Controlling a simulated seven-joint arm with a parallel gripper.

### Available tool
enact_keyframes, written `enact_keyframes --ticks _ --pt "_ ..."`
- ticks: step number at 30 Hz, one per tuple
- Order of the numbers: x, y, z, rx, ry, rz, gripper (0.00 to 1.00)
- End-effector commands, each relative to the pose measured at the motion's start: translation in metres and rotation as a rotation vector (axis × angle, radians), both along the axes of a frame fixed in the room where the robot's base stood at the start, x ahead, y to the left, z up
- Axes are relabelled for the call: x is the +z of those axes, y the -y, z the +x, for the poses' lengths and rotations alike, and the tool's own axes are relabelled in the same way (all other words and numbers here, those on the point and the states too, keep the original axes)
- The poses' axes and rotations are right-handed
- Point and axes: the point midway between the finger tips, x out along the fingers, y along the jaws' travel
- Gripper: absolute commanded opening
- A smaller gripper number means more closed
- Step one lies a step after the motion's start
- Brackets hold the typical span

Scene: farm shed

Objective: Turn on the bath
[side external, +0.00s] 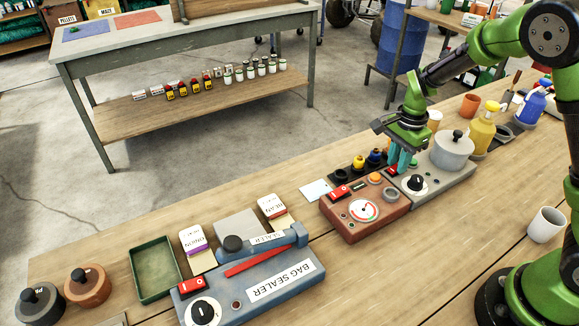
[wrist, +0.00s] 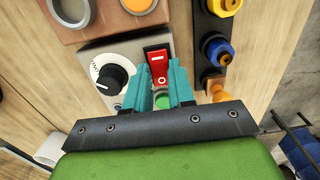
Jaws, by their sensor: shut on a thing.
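The bath is a low grey unit (side external: 436,190) on the wooden bench, with a lidded grey pot (side external: 453,150) on its top. Its front panel (wrist: 92,54) has a black-and-white dial (wrist: 115,78), also visible in the side view (side external: 415,184), and a red rocker switch (wrist: 158,66). My gripper (wrist: 159,82) points down at the panel, its teal fingers on either side of the switch and closed on it. In the side view my gripper (side external: 397,167) is low over the unit's left end. The fingers hide part of the switch there. A green round part (wrist: 163,101) shows between the fingers.
A brown gauge unit (side external: 365,213) stands close left of the bath. Black, yellow and blue knobbed posts (side external: 358,162) stand behind. A yellow bottle (side external: 482,130) is right of the pot. A blue bag sealer (side external: 255,287) lies further left. The bench front near the white cup (side external: 546,225) is mostly clear.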

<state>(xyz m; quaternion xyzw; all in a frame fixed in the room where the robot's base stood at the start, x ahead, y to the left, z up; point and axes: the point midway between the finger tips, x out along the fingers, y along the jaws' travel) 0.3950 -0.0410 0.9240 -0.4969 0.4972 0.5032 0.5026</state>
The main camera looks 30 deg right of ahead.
Motion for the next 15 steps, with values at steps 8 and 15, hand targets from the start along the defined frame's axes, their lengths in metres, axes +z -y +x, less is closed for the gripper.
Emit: enact_keyframes --ticks 8,15 --pt "0.0004 0.0007 -0.0004 -0.001 0.0 -0.021 0.0" --pt "0.0004 0.0005 -0.0003 -0.001 0.001 -0.019 0.46"
